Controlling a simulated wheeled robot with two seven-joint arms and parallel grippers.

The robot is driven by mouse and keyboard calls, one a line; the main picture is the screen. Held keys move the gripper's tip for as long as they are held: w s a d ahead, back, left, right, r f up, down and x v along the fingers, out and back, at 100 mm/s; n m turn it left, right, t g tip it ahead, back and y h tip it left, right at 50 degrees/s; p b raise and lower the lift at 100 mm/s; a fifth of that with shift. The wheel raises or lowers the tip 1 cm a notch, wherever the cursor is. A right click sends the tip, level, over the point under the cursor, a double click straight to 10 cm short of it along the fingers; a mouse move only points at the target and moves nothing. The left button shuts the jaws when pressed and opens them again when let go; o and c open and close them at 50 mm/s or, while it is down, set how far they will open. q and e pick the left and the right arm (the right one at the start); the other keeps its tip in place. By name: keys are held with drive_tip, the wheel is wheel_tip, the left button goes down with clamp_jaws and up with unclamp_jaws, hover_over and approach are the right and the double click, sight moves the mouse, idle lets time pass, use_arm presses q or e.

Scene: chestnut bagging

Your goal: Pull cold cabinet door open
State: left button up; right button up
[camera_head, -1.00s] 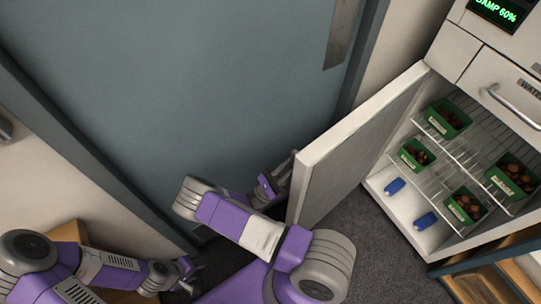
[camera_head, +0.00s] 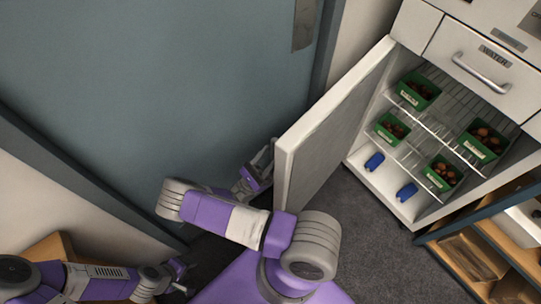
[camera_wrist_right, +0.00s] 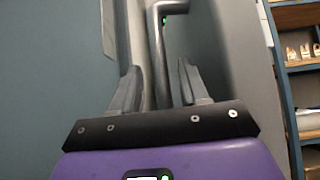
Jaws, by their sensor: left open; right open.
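The cold cabinet door (camera_head: 325,135) stands swung wide open at the left of the cabinet in the head view. Its grey outer face fills the middle right of the right wrist view (camera_wrist_right: 238,70). My right gripper (camera_head: 266,158) is at the outer side of the door, near its free edge. In the right wrist view its open fingers (camera_wrist_right: 158,78) stand either side of the upright grey door handle (camera_wrist_right: 158,45); contact cannot be told. My left gripper (camera_head: 181,278) is open and empty, low at the left, away from the door.
The open cabinet holds green boxes of chestnuts (camera_head: 418,90) on wire shelves and blue items (camera_head: 407,192) below. A WATER drawer (camera_head: 482,70) is above. A large blue door (camera_head: 160,90) stands behind my arms. Wooden shelving (camera_head: 470,255) is at lower right. Grey floor (camera_head: 365,235) is clear.

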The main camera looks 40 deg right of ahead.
drive_tip(key=v, duration=0.6)
drive_tip(key=shift+a+f, duration=0.3)
